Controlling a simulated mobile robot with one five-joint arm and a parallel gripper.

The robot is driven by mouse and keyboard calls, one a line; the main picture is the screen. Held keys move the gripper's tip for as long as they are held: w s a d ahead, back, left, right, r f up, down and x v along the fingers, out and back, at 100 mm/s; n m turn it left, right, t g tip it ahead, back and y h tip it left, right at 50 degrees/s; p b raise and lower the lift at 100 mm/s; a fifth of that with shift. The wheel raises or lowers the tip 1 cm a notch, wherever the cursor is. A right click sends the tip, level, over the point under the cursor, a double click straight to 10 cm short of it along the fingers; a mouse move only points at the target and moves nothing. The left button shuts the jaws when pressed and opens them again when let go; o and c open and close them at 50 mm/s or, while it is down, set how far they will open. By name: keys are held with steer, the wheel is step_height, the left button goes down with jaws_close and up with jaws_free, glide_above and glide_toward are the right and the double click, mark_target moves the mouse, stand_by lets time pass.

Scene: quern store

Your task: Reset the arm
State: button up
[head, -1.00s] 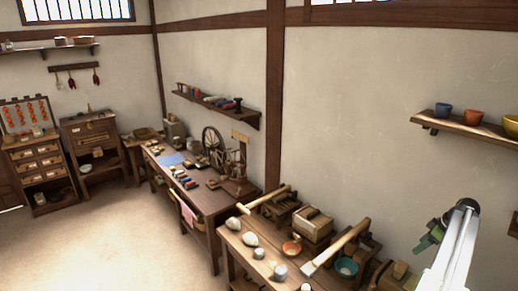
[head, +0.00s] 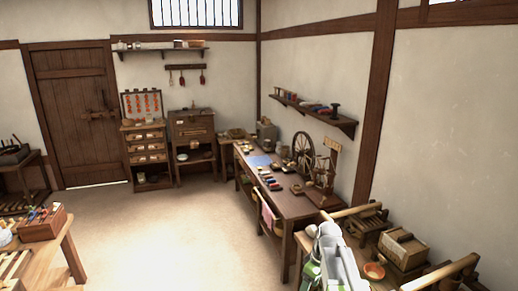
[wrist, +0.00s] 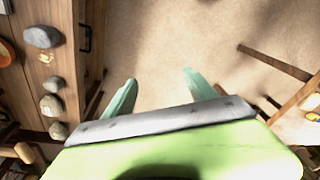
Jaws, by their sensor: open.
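My gripper shows in the wrist view (wrist: 155,98) with its two teal fingers spread apart and nothing between them. It points over bare floor. In the head view my arm is at the lower right, in front of the near table, and its fingertips cannot be made out there.
A wooden table with several stones (wrist: 43,37) is left of my gripper in the wrist view. A long worktable (head: 295,206) with a spinning wheel (head: 303,150) runs along the right wall. Another table (head: 45,255) stands at lower left. The floor (head: 150,225) between is clear.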

steer(key=s+a+f+m+h, duration=0.1)
steer(key=s+m, duration=0.8)
steer(key=shift+s+a+m+h, duration=0.25)
steer(key=shift+a+m+h, duration=0.05)
steer(key=shift+a+h, duration=0.1)
steer(key=shift+c, duration=0.2)
